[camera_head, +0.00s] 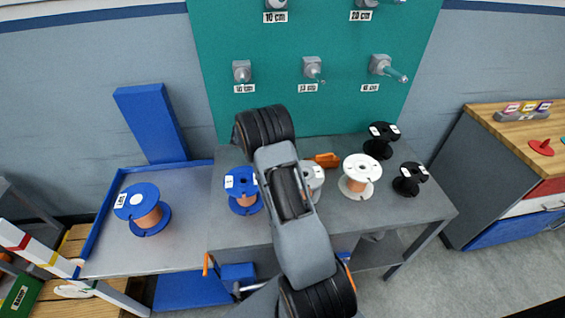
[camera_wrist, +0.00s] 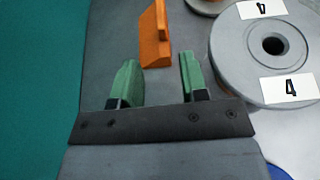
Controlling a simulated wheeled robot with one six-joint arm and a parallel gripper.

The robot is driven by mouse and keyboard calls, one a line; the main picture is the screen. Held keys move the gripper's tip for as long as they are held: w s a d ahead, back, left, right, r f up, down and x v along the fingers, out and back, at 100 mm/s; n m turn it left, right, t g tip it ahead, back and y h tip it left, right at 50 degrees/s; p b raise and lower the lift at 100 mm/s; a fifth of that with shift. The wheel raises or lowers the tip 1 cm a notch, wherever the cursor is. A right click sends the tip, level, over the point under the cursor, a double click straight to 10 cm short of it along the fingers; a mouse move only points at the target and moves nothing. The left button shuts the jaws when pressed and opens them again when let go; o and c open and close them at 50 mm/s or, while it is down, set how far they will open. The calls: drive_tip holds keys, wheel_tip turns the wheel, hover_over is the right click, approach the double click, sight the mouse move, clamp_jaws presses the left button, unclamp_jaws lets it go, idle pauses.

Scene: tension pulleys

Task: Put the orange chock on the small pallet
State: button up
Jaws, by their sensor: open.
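The orange chock (camera_head: 326,160) lies on the grey metal table (camera_head: 400,217) near its back edge, just right of my arm. In the wrist view the chock (camera_wrist: 154,40) is a wedge-like block just beyond my gripper (camera_wrist: 157,76). The two green fingers are apart, with nothing between them. The chock lies ahead of the gap, roughly in line with it and apart from the fingertips. In the head view my gripper is hidden behind my arm. Wooden slats (camera_head: 74,241) show at the lower left; I cannot tell whether they are the small pallet.
A grey spool (camera_wrist: 235,50) stands close right of the chock in the wrist view. A white spool (camera_head: 359,176), black spools (camera_head: 380,140) and blue spools (camera_head: 150,210) stand around. A green pegboard (camera_head: 330,30) rises behind the table. A wooden-topped cabinet (camera_head: 500,128) is at right.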

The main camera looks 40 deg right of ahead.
drive_tip(key=s+a+r+m+t+y, duration=0.3)
drive_tip(key=s+a+m, duration=0.1)
drive_tip(key=a, duration=0.5)
drive_tip(key=s+a+r+m+t+y, duration=0.3)
drive_tip(key=s+a+r+y, duration=0.1)
drive_tip(key=s+a, duration=0.3)
drive_tip(key=s+a+r+m+t+y, duration=0.3)
drive_tip(key=s+a+m+y, duration=0.1)
drive_tip(key=a, duration=0.6)
drive_tip(key=shift+s+a+r+m, duration=0.3)
drive_tip(key=shift+s+a+r, duration=0.1)
drive_tip(key=shift+s, duration=0.4)
drive_tip(key=shift+o, duration=0.4)
drive_tip(key=shift+s+a+m+t+y, duration=0.3)
drive_tip(key=shift+s+a+y, duration=0.2)
